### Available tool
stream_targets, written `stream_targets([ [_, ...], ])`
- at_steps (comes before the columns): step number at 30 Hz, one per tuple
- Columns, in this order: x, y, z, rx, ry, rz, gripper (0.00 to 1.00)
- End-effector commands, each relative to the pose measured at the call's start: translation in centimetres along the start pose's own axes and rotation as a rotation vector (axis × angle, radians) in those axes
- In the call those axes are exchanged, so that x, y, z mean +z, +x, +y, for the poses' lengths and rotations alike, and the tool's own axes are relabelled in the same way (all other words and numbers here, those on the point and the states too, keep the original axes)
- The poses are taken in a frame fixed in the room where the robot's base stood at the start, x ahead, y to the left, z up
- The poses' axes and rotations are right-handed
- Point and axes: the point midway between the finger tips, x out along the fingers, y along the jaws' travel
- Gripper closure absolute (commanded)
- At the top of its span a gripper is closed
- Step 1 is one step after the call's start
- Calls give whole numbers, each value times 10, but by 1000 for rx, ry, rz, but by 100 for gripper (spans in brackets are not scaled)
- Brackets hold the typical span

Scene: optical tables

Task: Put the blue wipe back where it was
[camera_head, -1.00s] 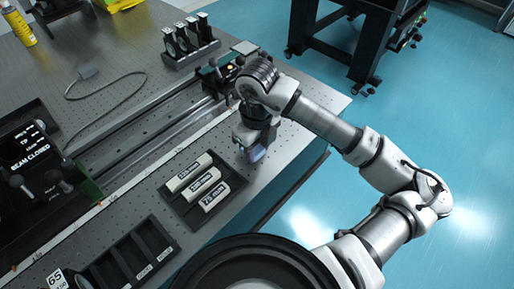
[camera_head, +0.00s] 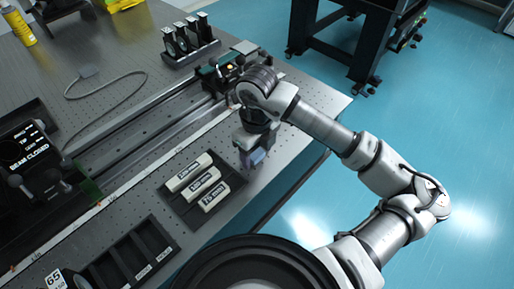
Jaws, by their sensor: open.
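My gripper (camera_head: 252,160) points down low over the near right edge of the optical table (camera_head: 290,112), to the right of the tray of white cylinders. A small blue thing, probably the blue wipe (camera_head: 257,156), shows at the fingertips. It is too small to tell whether it touches the fingers or lies on the table behind them. My gripper is open, though the gap between its fingers is hard to make out.
A dark tray (camera_head: 168,197) holds white labelled cylinders (camera_head: 201,188) left of my gripper. An empty slotted rack (camera_head: 110,272) stands nearer. A rail (camera_head: 150,132) with mounts runs behind. A controller (camera_head: 30,160) stands at left; a yellow can (camera_head: 20,27) stands farther back.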

Motion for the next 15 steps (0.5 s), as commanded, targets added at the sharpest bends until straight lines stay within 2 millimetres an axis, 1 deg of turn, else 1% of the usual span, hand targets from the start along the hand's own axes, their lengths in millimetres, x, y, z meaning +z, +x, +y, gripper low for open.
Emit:
stream_targets([
  [5, 0, -7, 0, -1, 0, 0, 40],
  [8, 0, -24, -1, -5, -1, -1, 40],
  [15, 0, -78, -1, -6, 0, 0, 40],
])
